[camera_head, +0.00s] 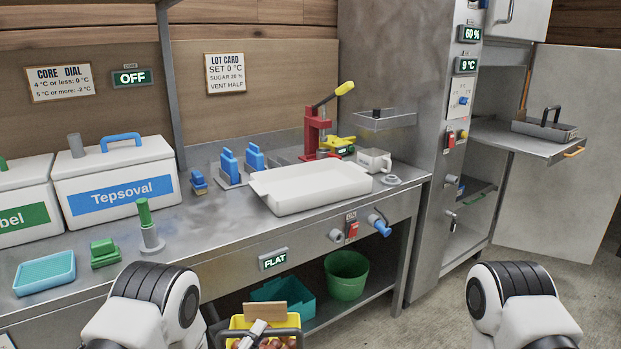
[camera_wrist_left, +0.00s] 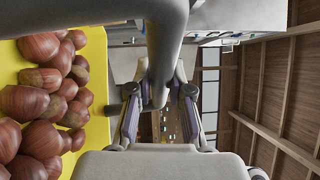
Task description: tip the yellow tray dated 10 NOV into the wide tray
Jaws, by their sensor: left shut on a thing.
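The yellow tray (camera_head: 237,322) is at the bottom of the head view, in front of the bench, with brown chestnuts inside. No date is readable on it. In the left wrist view its yellow floor (camera_wrist_left: 98,60) and chestnuts fill the left side. My left gripper (camera_head: 256,332) is shut on the tray's dark bar handle; in the wrist view its fingers (camera_wrist_left: 160,100) close around the grey bar. The wide tray (camera_head: 312,190) is white, shallow and looks empty, standing on the bench beyond the yellow tray. My right gripper is out of view; only my right arm shows.
Below the bench are a green bucket (camera_head: 346,280) and a teal bin (camera_head: 305,302). A white Tepsoval box (camera_head: 118,163) stands left. A sign reads FLAT (camera_head: 273,259).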

